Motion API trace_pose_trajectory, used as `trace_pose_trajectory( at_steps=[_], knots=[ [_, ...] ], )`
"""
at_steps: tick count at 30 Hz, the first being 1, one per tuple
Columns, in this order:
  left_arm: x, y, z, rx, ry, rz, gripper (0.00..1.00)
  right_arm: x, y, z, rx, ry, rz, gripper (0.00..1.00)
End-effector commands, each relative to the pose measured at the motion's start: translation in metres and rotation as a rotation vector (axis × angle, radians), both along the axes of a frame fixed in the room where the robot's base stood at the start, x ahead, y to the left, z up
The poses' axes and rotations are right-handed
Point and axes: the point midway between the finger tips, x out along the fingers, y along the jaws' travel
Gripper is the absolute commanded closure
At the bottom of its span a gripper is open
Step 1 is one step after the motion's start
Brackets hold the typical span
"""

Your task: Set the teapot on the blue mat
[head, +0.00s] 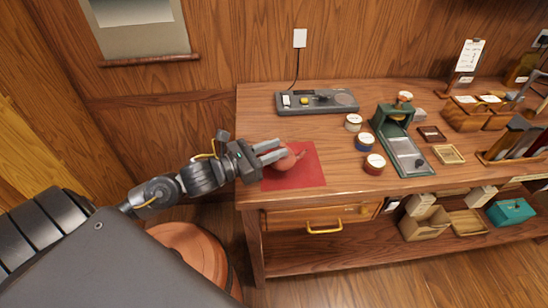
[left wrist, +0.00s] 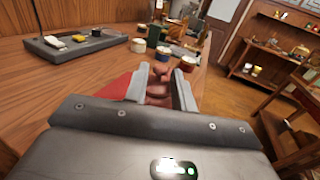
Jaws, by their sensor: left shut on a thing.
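The teapot (head: 286,163) is small, round and reddish clay, with its spout to the right in the head view. It is at the red mat (head: 311,176) near the table's left front; I cannot tell whether it touches the mat. No blue mat shows in either view. My left gripper (head: 282,147) is shut on the teapot, its fingers reaching in from the left and partly hiding it. In the left wrist view the teapot (left wrist: 160,88) sits between the two fingers (left wrist: 161,70), with the red mat (left wrist: 117,87) beside them. My right gripper is in neither view.
A grey device (head: 317,101) with a cord lies behind the mat. Several small tins, including a red-brown one (head: 374,164), and a green press (head: 402,143) stand to the right. Wooden trays and a rack fill the far right. An open-fronted shelf and a drawer (head: 318,217) are below.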

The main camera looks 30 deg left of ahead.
Motion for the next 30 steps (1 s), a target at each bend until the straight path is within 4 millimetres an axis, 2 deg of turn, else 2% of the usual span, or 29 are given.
trace_pose_trajectory(
  at_steps=[6,17,18,22,30],
  knots=[
    [0.001,0.000,-0.027,-0.003,0.003,0.002,1.00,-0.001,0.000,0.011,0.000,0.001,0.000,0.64],
    [0.001,0.000,-0.033,-0.001,0.000,0.000,1.00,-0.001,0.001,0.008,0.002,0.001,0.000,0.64],
    [0.001,0.000,-0.033,-0.001,0.001,0.001,0.70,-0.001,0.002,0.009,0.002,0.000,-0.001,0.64],
    [0.001,0.000,-0.032,-0.001,0.001,0.001,0.53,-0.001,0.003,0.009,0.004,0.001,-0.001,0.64],
    [0.001,0.000,-0.032,-0.001,0.001,0.001,0.52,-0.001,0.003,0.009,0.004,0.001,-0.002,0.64]
  ],
)
